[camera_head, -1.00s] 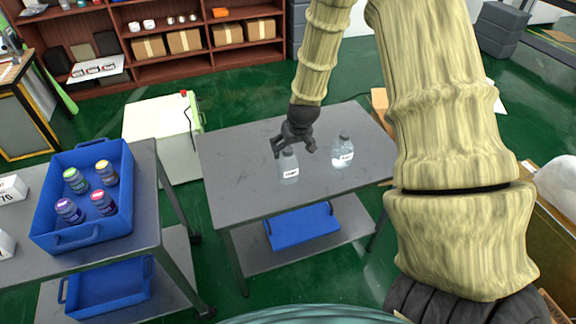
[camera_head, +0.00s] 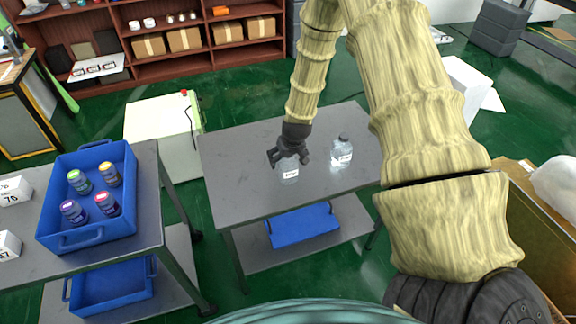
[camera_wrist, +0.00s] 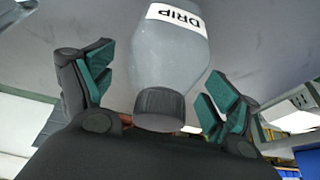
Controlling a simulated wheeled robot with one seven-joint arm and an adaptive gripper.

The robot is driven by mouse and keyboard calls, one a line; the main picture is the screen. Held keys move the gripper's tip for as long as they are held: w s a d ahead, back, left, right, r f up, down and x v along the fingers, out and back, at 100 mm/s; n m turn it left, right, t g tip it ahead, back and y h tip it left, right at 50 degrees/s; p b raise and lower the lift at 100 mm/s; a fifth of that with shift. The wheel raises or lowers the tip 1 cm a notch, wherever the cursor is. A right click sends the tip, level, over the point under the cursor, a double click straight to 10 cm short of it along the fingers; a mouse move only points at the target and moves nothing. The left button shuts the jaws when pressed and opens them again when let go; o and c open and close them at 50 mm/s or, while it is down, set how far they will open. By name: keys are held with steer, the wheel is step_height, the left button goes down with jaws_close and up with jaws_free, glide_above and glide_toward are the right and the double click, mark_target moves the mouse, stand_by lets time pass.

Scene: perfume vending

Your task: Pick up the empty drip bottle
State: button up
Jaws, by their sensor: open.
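The empty drip bottle (camera_head: 289,174) stands on the grey table, greyish and clear with a white label. In the wrist view the bottle (camera_wrist: 165,60) shows its dark cap and a label reading "DRIP". My gripper (camera_head: 288,157) is at the top of this bottle in the head view. In the wrist view my gripper (camera_wrist: 160,90) is open, with one finger on each side of the cap and neck, apart from them. A second clear bottle (camera_head: 341,153) with a white label stands to the right on the same table; it looks filled.
The grey table (camera_head: 235,195) has free room around the bottles. A blue tray (camera_head: 302,226) lies on its lower shelf. A blue crate (camera_head: 98,239) with several small bottles stands on the left table. A white cabinet (camera_head: 160,130) stands behind.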

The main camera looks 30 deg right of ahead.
steer(key=shift+w+f, duration=0.2)
steer(key=shift+f, duration=0.2)
steer(key=c, duration=1.1)
steer(key=shift+r, duration=0.1)
